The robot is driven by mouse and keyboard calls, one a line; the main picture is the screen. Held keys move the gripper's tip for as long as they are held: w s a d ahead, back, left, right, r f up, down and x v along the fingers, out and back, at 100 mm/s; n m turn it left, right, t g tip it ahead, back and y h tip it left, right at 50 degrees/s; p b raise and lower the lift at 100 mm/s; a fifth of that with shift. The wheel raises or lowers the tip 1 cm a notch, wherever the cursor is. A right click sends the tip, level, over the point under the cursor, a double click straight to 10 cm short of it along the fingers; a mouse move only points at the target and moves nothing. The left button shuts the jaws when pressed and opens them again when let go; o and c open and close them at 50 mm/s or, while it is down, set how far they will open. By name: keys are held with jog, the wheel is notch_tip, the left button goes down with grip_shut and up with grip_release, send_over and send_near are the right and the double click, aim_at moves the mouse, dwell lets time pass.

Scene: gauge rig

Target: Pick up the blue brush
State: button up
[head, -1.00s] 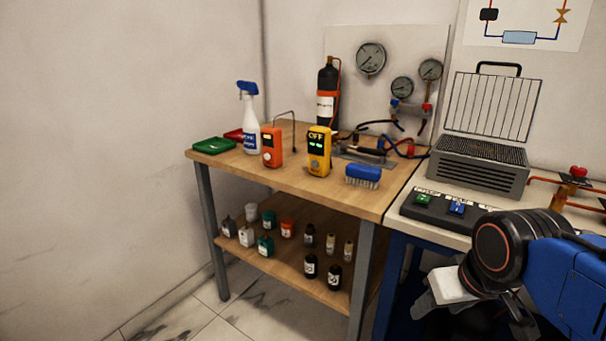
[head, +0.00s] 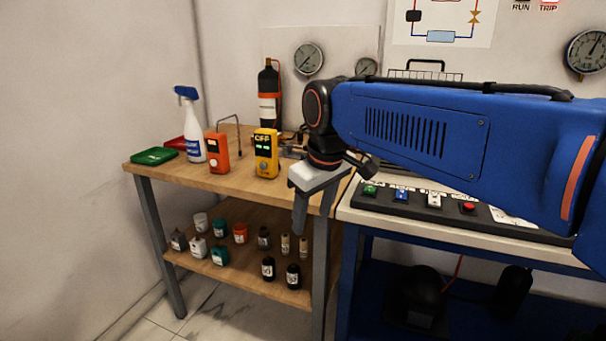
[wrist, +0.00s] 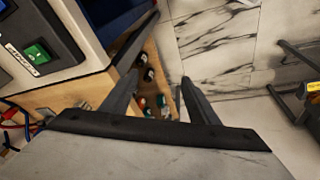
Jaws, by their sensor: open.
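The blue brush does not show in the head view; my arm and gripper cover the front right part of the wooden bench (head: 225,183). I cannot make it out for sure in the wrist view. My gripper (head: 303,215) points down at the bench's front right corner, fingers in front of the edge. In the wrist view my gripper (wrist: 160,77) has its two fingers spread apart with nothing between them. Below and beyond them show the lower shelf's bottles and the marble floor.
An orange device (head: 218,152), a yellow device (head: 265,153), a spray bottle (head: 191,125) and a green tray (head: 154,156) stand on the bench. A button panel (head: 435,201) lies on the counter to the right. Small bottles (head: 268,268) fill the lower shelf.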

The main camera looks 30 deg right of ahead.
jog(key=w+d+r+n+g, duration=0.25)
jog(key=w+d+r, duration=0.35)
jog(key=w+r, duration=0.35)
jog(key=w+d+r+n+g, duration=0.1)
jog(key=w+d+r+n, duration=0.3)
jog(key=w+d+r, duration=0.55)
jog(key=shift+m, duration=0.25)
jog(key=a+f, duration=0.1)
jog(key=f, duration=0.5)
jog(key=w+f, duration=0.1)
jog(key=f, duration=0.5)
jog(key=w+a+f, duration=0.1)
jog(key=f, duration=0.5)
jog(key=shift+w+a+f, duration=0.1)
jog(key=shift+a+f, duration=0.2)
jog(key=c, duration=1.2)
